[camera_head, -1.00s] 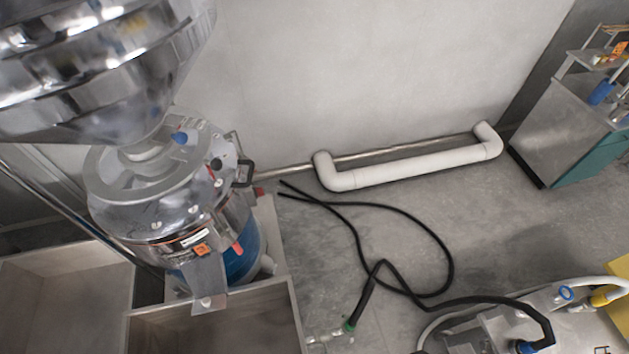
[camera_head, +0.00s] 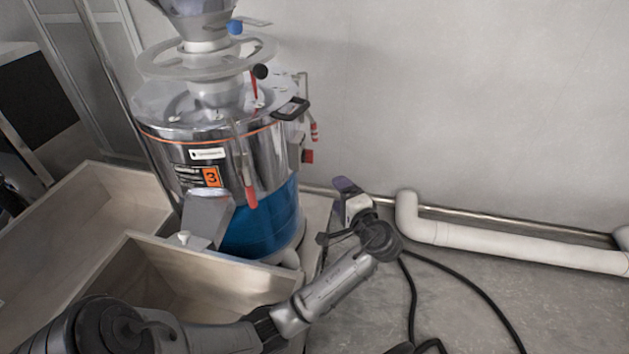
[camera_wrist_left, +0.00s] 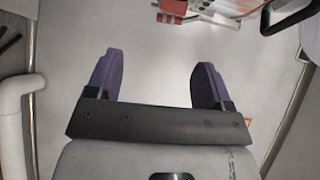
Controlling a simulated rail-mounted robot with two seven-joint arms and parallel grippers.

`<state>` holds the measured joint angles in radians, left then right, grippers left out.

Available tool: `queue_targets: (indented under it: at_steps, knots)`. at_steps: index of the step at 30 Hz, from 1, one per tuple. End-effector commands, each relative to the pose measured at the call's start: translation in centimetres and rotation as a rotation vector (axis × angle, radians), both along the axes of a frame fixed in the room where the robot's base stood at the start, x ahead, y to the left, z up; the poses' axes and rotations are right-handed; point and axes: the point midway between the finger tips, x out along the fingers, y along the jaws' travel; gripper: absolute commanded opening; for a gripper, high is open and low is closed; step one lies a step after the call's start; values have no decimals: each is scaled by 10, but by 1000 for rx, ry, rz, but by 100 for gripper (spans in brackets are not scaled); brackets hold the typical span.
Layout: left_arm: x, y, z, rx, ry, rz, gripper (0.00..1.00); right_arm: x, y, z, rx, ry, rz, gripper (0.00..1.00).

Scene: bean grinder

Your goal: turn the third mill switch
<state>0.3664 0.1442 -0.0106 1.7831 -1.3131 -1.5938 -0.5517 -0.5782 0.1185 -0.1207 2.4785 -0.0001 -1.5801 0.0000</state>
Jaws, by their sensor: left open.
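The third mill (camera_head: 222,150) is a shiny steel drum with an orange "3" label and a blue lower body. It stands left of centre in the head view. A small red switch (camera_head: 308,156) sits on a grey box on its right side. My left gripper (camera_head: 346,186), with purple fingers, is to the right of and below the switch, apart from it. In the left wrist view the gripper (camera_wrist_left: 157,78) is open with nothing between its fingers. A red part (camera_wrist_left: 172,9), likely the switch, shows at the top edge there. My right gripper is not in view.
Wooden bins (camera_head: 118,205) stand in front of and left of the mill. A black handle (camera_head: 291,108) and a red-ended lever (camera_head: 251,196) stick out from it. A white pipe (camera_head: 500,240) runs along the wall at right. A black hose (camera_head: 470,287) lies on the floor.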

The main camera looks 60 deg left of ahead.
Motion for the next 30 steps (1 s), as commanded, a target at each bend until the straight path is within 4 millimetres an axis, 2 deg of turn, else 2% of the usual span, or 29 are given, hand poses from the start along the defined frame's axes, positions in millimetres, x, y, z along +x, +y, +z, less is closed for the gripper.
queue_targets:
  at_steps: [1, 3, 11, 14, 24, 30]
  knots:
    - [4, 3, -5, 24, 2, 21, 74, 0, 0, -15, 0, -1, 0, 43]
    - [6, 5, -1, 51, 9, 44, 74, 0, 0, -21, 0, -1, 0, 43]
    - [10, 18, 8, 94, 20, 81, 74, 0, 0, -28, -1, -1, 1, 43]
    - [10, 31, 8, 94, 21, 82, 74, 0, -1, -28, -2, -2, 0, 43]
    - [9, 94, 8, 94, 22, 81, 74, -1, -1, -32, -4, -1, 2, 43]
    - [10, 123, 8, 93, 21, 80, 74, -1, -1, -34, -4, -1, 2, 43]
